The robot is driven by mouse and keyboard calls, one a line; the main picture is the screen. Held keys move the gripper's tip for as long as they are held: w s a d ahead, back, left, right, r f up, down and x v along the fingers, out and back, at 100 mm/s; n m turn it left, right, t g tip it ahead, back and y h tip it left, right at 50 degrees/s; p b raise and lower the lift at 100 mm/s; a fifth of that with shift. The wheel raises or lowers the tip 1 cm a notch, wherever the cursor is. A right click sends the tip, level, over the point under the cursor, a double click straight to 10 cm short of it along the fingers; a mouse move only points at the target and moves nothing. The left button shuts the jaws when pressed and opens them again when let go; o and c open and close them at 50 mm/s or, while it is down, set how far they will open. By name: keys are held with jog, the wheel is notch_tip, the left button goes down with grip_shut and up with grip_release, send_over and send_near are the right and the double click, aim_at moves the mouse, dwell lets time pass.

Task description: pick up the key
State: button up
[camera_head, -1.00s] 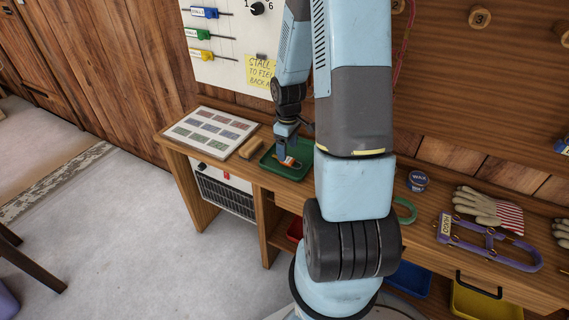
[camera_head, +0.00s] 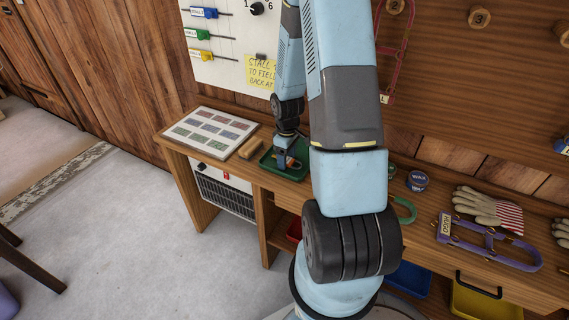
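My gripper (camera_head: 283,159) points down into the green tray (camera_head: 304,151) on the wooden bench, left of my forearm. A small orange and dark item (camera_head: 292,163), perhaps the key with its tag, lies at the fingers, mostly hidden by them. It is too small and covered to make out a key shape. I cannot tell whether the fingers are open or shut, or whether they touch it.
A framed chart (camera_head: 211,132) and a wooden block (camera_head: 250,148) lie left of the tray. My arm hides the bench's middle. A wax tin (camera_head: 418,181), gloves (camera_head: 487,207) and a purple halter (camera_head: 490,247) lie to the right. The board with coloured tags (camera_head: 222,40) stands behind.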

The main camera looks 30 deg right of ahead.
jog(key=c, duration=1)
jog(key=shift+o, duration=0.2)
jog(key=shift+r, duration=0.15)
